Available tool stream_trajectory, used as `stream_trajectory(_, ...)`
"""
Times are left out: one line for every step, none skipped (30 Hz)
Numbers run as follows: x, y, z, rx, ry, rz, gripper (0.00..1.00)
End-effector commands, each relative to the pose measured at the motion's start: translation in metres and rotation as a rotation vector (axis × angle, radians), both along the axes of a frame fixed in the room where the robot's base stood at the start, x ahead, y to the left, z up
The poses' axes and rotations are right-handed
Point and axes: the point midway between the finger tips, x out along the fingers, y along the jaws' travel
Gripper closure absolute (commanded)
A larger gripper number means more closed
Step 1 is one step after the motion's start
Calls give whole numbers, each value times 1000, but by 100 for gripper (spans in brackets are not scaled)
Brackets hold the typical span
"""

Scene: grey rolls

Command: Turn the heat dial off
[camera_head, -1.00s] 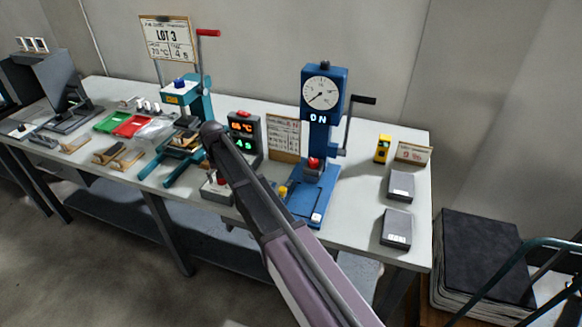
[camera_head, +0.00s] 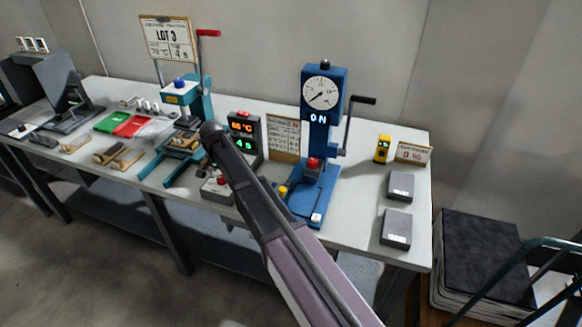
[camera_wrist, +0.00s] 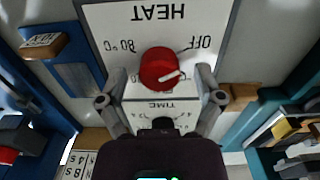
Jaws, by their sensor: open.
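The red round heat dial (camera_wrist: 160,68) sits on a white panel (camera_wrist: 105,18) printed HEAT, upside down in the wrist view. OFF is printed to its upper right and 80 °C to its upper left. The dial's white mark points right and slightly up, below the OFF print. My gripper (camera_wrist: 162,74) is open, with one grey finger on each side of the dial. Gaps show between fingers and dial; whether they touch it lower down I cannot tell. In the head view my dark arm reaches over the bench, and its fingers cannot be made out.
A display (camera_head: 243,135) with orange and green digits stands behind my arm. A blue press (camera_head: 321,145) with a gauge is to the right, a teal press (camera_head: 197,100) to the left. Red and green trays (camera_head: 131,125) lie further left. Grey boxes (camera_head: 397,226) lie at the right.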

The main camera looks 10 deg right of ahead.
Motion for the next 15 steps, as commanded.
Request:
stream_trajectory(0,0,0,0,0,-30,15)
stream_trajectory(0,0,0,0,0,-51,15)
stream_trajectory(0,0,0,0,0,-79,15)
stream_trajectory(0,0,0,0,0,-98,15)
stream_trajectory(0,0,0,0,0,-119,15)
stream_trajectory(0,0,0,0,0,-146,15)
stream_trajectory(0,0,0,0,0,-167,15)
stream_trajectory(0,0,0,0,0,-186,15)
stream_trajectory(0,0,0,0,0,-213,15)
stream_trajectory(0,0,0,0,0,-234,15)
stream_trajectory(0,0,0,0,0,-254,15)
stream_trajectory(0,0,0,0,0,-281,15)
stream_trajectory(0,0,0,0,0,-302,15)
stream_trajectory(0,0,0,0,0,-322,15)
stream_trajectory(0,0,0,0,0,-349,15)
